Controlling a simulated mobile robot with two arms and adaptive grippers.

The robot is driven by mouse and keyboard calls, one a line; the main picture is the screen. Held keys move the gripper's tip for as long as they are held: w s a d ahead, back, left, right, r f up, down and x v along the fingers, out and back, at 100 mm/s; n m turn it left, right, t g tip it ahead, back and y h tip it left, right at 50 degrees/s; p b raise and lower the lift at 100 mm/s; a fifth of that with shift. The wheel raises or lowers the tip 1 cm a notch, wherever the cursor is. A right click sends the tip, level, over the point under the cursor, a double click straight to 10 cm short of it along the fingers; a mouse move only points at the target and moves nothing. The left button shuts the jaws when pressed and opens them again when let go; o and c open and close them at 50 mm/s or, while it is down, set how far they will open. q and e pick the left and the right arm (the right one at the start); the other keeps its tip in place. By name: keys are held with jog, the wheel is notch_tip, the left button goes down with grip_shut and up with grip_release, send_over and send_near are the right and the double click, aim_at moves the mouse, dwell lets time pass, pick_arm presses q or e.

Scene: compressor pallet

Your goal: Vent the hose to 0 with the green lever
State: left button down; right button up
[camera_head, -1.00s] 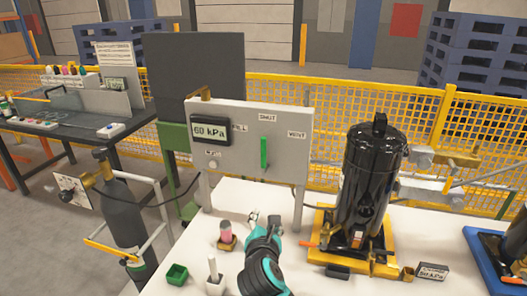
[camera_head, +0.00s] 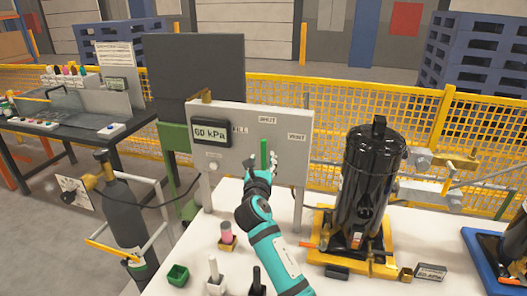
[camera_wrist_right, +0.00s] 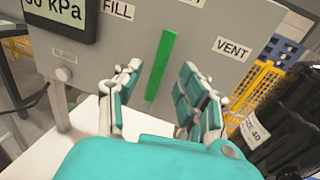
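The green lever (camera_head: 264,153) stands upright on the grey panel (camera_head: 288,165), below the SHUT label (camera_head: 267,120) and between FILL and VENT. It also shows in the right wrist view (camera_wrist_right: 162,62). The display (camera_head: 210,132) on the panel reads 60 kPa. My right gripper (camera_head: 264,170) is in front of the panel at the lever's lower part. In the right wrist view its fingers (camera_wrist_right: 160,88) are spread, one on each side of the lever, with gaps to it. The VENT label (camera_wrist_right: 232,49) is to the lever's right. My left gripper is not in view.
A black compressor (camera_head: 372,190) on a yellow base stands right of the panel. On the white table (camera_head: 200,255) are a green cup (camera_head: 178,274) and small holders with upright items. A dark gas cylinder (camera_head: 125,215) stands left, with a hose running toward the panel.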

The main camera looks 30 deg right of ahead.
aim_at(263, 154)
jog(key=x, duration=0.5)
jog(key=shift+w+d, duration=0.15)
jog(key=shift+w, duration=0.05)
grip_shut()
jog(key=shift+w+f, duration=0.1)
jog(key=shift+f, duration=0.15)
dwell(0.3)
